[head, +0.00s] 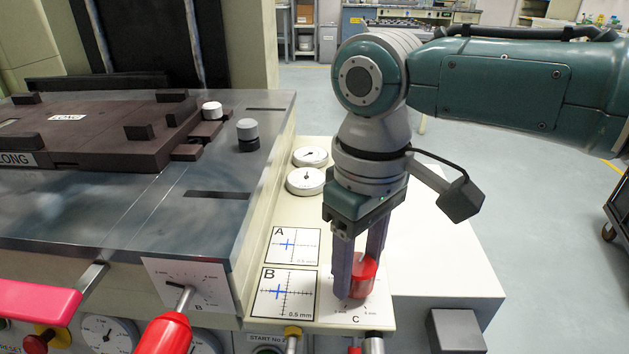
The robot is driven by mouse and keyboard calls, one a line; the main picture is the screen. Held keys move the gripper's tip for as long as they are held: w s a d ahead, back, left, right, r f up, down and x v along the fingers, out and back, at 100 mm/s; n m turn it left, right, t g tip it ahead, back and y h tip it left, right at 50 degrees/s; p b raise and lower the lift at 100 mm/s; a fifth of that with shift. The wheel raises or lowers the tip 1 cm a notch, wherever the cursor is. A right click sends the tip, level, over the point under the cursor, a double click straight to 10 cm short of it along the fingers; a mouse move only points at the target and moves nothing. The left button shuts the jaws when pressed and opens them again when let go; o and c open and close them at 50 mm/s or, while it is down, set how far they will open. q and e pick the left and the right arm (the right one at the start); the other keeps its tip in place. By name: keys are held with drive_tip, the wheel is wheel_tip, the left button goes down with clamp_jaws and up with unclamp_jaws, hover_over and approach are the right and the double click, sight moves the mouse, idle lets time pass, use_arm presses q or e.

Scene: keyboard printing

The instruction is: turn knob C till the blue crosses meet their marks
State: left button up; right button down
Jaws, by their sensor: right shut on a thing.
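The red knob C (365,273) stands on a white dial plate (340,314) marked C at the right of the machine. My right gripper (359,285) comes down from above and is shut on knob C, with a finger on each side. Card A (292,246) and card B (289,293) lie to the left of the knob. Each card shows a blue cross (278,291) on a black scale. On both cards the blue cross sits left of the scale's middle line. The gripper hides part of the knob and its dial. My left gripper is not in view.
Two round white gauges (305,181) stand behind card A. A red-handled lever B (168,332) and a pink handle (38,300) stick out at the front left. A dark fixture (90,135) lies on the metal table. A grey block (455,330) is at the front right.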

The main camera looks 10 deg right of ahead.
drive_tip(key=m+p, duration=0.3)
drive_tip(key=m, duration=0.1)
drive_tip(key=shift+r+m+p, duration=0.2)
drive_tip(key=shift+m+p, duration=0.1)
drive_tip(key=shift+p, duration=0.1)
drive_tip(key=m+p, duration=0.1)
drive_tip(key=m, duration=0.2)
drive_tip(key=shift+f+p, duration=0.1)
drive_tip(key=shift+p, duration=0.2)
drive_tip(key=shift+f+m+p, duration=0.1)
drive_tip(key=shift+m+p, duration=0.25)
drive_tip(key=shift+m, duration=0.85)
drive_tip(key=shift+c, duration=1.4)
unclamp_jaws()
